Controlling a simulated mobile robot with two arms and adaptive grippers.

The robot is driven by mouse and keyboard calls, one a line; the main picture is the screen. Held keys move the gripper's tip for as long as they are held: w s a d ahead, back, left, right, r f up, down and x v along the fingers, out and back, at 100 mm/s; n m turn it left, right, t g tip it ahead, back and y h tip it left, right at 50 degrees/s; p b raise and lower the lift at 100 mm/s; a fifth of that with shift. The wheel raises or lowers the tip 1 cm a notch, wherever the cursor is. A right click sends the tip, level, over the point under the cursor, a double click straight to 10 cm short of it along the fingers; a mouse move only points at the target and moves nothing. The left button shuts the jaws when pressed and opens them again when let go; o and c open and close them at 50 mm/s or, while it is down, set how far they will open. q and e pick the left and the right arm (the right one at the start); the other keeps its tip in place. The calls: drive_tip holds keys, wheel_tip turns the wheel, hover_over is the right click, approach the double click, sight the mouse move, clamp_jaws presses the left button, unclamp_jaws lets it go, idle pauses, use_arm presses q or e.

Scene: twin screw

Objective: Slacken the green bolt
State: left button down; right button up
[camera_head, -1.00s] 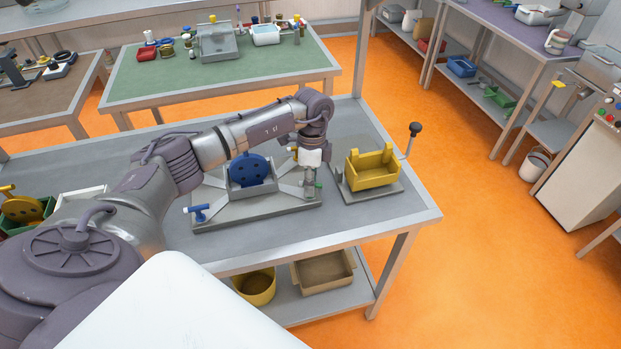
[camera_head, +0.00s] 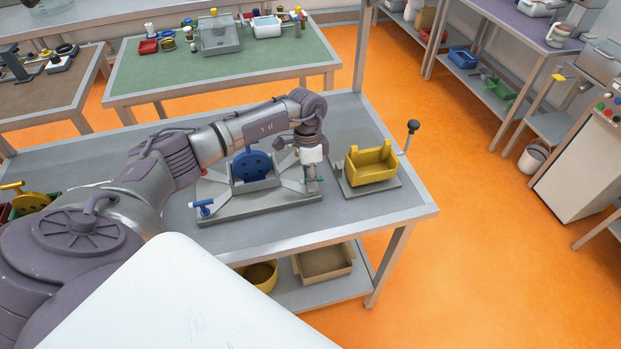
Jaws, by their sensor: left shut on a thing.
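The green bolt (camera_head: 321,180) sits at the right front corner of a grey fixture plate (camera_head: 262,208); only a small bit of green shows beside my gripper. My left gripper (camera_head: 312,188) points down over that corner and is shut on the green bolt. Its fingers hide most of the bolt. A blue bolt (camera_head: 204,208) with a T-shaped handle stands at the plate's left front corner. A blue round disc (camera_head: 252,166) with holes stands upright in a grey holder at the plate's middle. My right gripper is not in view.
A yellow open box (camera_head: 371,168) on a grey base with a black-knobbed lever (camera_head: 412,127) stands close to the right of my gripper. The grey workbench (camera_head: 340,223) is clear in front. A yellow wheel (camera_head: 30,202) lies at the far left.

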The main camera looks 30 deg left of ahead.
use_arm(q)
drive_tip(key=shift+r, duration=0.1)
drive_tip(key=c, duration=1.1)
unclamp_jaws()
drive_tip(key=r, duration=0.4)
drive_tip(key=w+a+r, duration=0.1)
drive_tip(key=r, duration=0.6)
drive_tip(key=shift+w+a+r, duration=0.3)
drive_tip(key=shift+a+r, duration=0.05)
